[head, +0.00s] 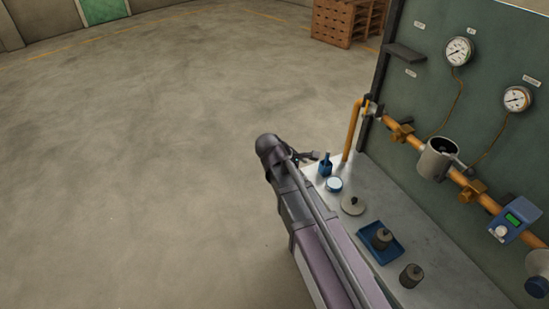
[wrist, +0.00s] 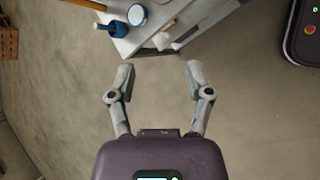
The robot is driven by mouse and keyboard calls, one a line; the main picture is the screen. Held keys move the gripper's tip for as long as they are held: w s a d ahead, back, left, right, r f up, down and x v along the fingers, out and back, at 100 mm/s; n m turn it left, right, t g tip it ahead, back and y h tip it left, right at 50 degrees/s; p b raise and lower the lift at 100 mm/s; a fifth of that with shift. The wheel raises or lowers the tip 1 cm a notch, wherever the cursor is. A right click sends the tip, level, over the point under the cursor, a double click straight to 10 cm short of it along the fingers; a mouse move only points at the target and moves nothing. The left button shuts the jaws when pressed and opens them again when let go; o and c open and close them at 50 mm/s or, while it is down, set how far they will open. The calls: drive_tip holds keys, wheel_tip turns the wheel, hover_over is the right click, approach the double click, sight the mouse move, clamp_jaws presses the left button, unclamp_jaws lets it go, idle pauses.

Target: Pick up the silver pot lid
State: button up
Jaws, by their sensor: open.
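The silver pot lid (head: 353,204) is a flat round disc with a small knob. It lies on the bench top in the head view, between a round white-topped blue container and a blue tray. I cannot make it out for sure in the wrist view. My gripper (wrist: 160,70) is open with nothing between its fingers. It is past the bench's end, over the floor and apart from the lid. In the head view my arm hides most of the gripper.
A gauge panel (head: 430,100) and an orange pipe (head: 356,130) stand behind. Open floor lies left.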

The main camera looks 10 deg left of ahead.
drive_tip(key=s+d+f+m+g+y+b, duration=0.1)
drive_tip(key=s+d+f+m+y+b, duration=0.1)
drive_tip(key=d+m, duration=0.4)
drive_tip(key=s+d+f+m+g+y+b, duration=0.2)
drive_tip(key=s+d+f+m, duration=0.3)
drive_tip(key=d, duration=0.4)
drive_tip(key=s+d+f+m+g+y+b, duration=0.2)
drive_tip(key=s+d+f+m, duration=0.1)
drive_tip(key=d+m, duration=0.4)
drive_tip(key=shift+s+d+f, duration=0.25)
drive_tip(key=shift+d+f, duration=0.2)
drive_tip(key=shift+d, duration=0.35)
drive_tip(key=shift+c, duration=0.6)
